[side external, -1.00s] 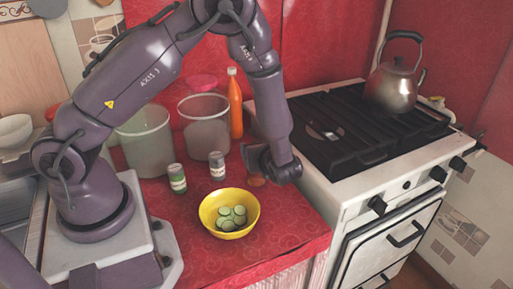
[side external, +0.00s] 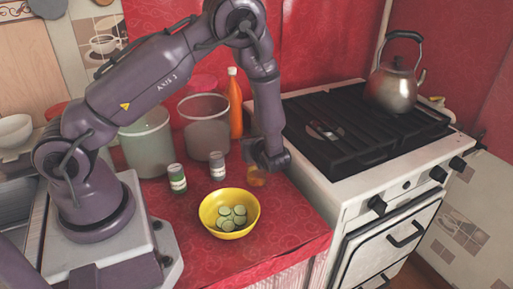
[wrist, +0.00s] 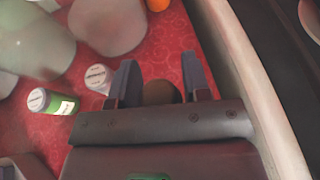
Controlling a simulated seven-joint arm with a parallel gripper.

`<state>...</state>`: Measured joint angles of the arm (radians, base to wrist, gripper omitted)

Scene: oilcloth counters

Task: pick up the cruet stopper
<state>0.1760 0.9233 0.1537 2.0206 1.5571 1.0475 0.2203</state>
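A small amber-brown item (side external: 257,178), which I take to be the cruet with its stopper, stands on the red counter behind the yellow bowl. The stopper cannot be made out apart from it in the side view. My gripper (side external: 257,160) is just above and beside it, partly covering it. In the wrist view a rounded brown top (wrist: 161,92) shows between the two fingers of my gripper (wrist: 161,78). The fingers are apart, with a gap on each side of it. Its lower part is hidden by the gripper body.
A yellow bowl (side external: 209,212) of cucumber slices stands in front. A green-labelled jar (side external: 177,179), a grey-capped jar (side external: 217,166), large clear containers (side external: 146,145) and an orange bottle (side external: 235,105) stand left and behind. The stove (side external: 345,170) edges the right side.

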